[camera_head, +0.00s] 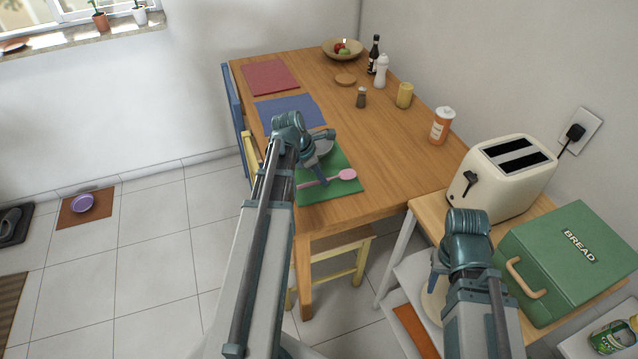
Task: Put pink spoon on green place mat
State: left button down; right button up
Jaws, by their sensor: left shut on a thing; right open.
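The green place mat (346,190) lies at the near left corner of the wooden table. The pink spoon (346,175) is over the mat, with its bowl to the right and its handle to the left. My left gripper (322,180) points down over the mat and is shut on the spoon's handle. I cannot tell whether the spoon touches the mat.
A blue mat (290,111) and a red mat (270,76) lie farther back on the table (400,165). An orange-labelled bottle (442,126), a yellow cup (404,95) and a toaster (503,175) stand to the right. A green bread box (570,260) is near my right arm.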

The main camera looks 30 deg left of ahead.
pick_arm(q)
notch_tip(320, 180, down, 3)
jog(key=shift+r+b, duration=0.15)
jog(key=shift+b, duration=0.6)
jog(key=shift+r, duration=0.15)
pick_arm(e)
notch_tip(320, 180, down, 2)
jog(key=shift+w+f, duration=0.1)
jog(key=shift+f, duration=0.05)
pick_arm(q)
jog(key=shift+w, duration=0.15)
pick_arm(e)
jog(key=shift+w+d+f, duration=0.1)
jog(key=shift+w+d, duration=0.05)
pick_arm(q)
jog(key=c, duration=0.8)
grip_release()
jog(key=shift+d, duration=0.1)
jog(key=shift+c, duration=0.2)
jog(key=p+v, duration=1.1)
jog(key=v, duration=0.1)
pick_arm(e)
notch_tip(320, 180, up, 11)
jog(key=shift+r, duration=0.2)
